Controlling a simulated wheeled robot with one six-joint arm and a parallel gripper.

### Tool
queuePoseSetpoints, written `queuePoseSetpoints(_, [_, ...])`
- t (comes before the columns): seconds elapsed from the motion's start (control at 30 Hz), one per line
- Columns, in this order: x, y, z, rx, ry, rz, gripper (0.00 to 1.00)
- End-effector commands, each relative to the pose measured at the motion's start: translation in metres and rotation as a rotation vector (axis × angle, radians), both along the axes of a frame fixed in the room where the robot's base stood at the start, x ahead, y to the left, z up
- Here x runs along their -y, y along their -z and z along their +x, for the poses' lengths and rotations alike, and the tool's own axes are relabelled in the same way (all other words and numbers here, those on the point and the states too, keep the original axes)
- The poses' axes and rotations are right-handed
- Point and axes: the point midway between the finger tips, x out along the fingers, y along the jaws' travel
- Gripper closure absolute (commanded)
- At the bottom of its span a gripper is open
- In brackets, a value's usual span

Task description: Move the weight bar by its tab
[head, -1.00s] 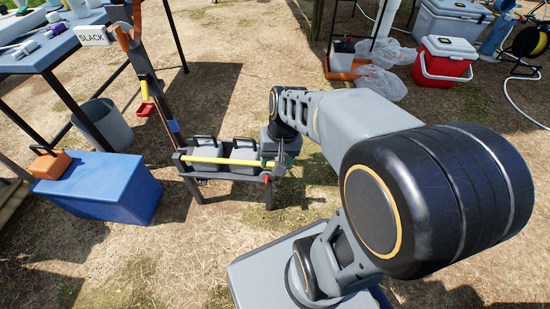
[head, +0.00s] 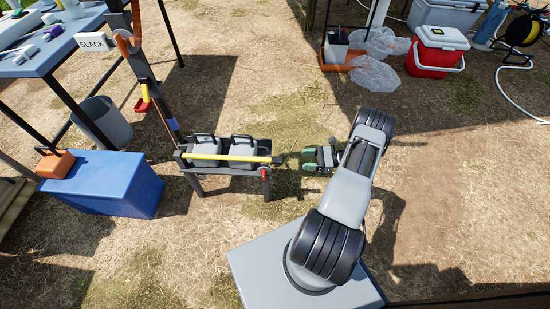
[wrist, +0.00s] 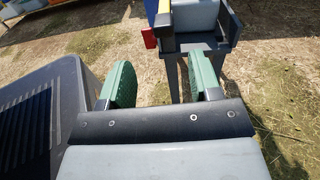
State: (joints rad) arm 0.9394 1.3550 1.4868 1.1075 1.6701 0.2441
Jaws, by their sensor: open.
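The yellow weight bar (head: 225,157) lies across the front of a dark metal rack, in front of two grey handled weights. A small red tab (head: 264,172) shows below its right end, and a red piece also shows in the wrist view (wrist: 149,38). I cannot tell whether it is fixed to the bar or to the rack. My gripper (head: 309,160), with green fingers, is open and empty, just right of the rack's right end and apart from it. In the wrist view the fingers (wrist: 163,77) are spread, with the rack's end beyond them.
An upright post with a "SLACK" sign (head: 93,41) and a red-yellow handle (head: 143,101) rises at the rack's left. A blue box (head: 103,184), a grey bucket (head: 106,122) and a table (head: 50,53) stand left. A red cooler (head: 437,55) is far right. Ground between is clear.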

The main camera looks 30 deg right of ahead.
Motion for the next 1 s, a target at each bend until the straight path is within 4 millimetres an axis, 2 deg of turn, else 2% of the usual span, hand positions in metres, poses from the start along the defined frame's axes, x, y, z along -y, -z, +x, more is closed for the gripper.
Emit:
queuePoseSetpoints(0.17, [-0.002,0.009,-0.001,-0.002,0.045,0.043,0.43])
queuePoseSetpoints(0.7, [-0.085,0.011,0.046,-0.003,0.043,0.044,0.43])
queuePoseSetpoints(1.0, [-0.111,0.011,0.061,-0.003,0.047,0.043,0.43])
